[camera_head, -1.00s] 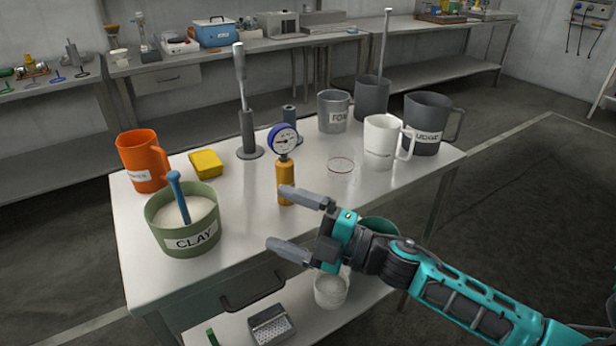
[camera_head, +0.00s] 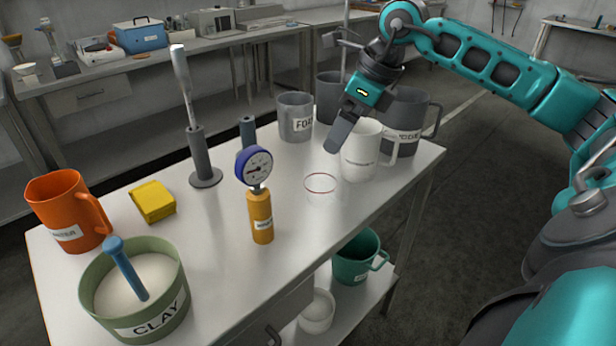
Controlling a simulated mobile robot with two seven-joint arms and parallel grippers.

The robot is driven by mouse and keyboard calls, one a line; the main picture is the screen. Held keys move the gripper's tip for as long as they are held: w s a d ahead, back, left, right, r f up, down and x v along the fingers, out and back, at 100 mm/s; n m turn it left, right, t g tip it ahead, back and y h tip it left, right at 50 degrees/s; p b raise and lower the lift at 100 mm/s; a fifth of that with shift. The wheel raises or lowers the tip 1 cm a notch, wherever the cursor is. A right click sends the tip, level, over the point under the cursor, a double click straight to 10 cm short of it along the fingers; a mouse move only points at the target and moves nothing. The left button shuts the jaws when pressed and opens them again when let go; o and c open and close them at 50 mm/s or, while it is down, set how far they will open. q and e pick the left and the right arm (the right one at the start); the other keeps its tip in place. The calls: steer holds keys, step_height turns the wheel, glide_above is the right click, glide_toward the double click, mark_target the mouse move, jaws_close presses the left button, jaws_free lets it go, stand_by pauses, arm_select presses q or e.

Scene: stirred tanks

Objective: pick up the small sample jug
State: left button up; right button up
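No jug carries a readable "sample" label. A white jug (camera_head: 362,158) with small unreadable lettering stands upright on the table, its handle to the right. A small clear vessel with a red rim (camera_head: 321,186) stands in front of it to the left. My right gripper (camera_head: 336,137) hangs at the white jug's upper left, its visible finger pointing down and left. Only one finger shows clearly, and no object shows in it. Whether it touches the jug cannot be told. My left gripper is out of view.
Grey (camera_head: 296,118) and dark (camera_head: 407,120) jugs stand behind. A gauge on a yellow cylinder (camera_head: 261,218), a metal stand (camera_head: 203,160), an orange jug (camera_head: 68,210), a yellow block (camera_head: 153,202) and a CLAY tub (camera_head: 165,310) occupy the table (camera_head: 215,240). A green jug (camera_head: 352,262) is below.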

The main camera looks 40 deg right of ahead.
mark_target(322, 177)
steer(key=shift+s+f+b+x, duration=0.1)
steer(key=shift+s+x, duration=0.1)
steer(key=shift+x, duration=1.9)
steer(key=shift+s+f+b+x, duration=0.1)
steer(key=shift+s+x, duration=0.1)
steer(key=shift+x, duration=1.9)
steer(key=shift+s+b+x, duration=0.1)
steer(key=shift+s+x, duration=0.1)
steer(key=shift+x, duration=1.9)
steer(key=shift+a, duration=0.1)
steer(key=shift+c, duration=0.3)
steer(key=shift+r, duration=0.1)
steer(key=c, duration=1)
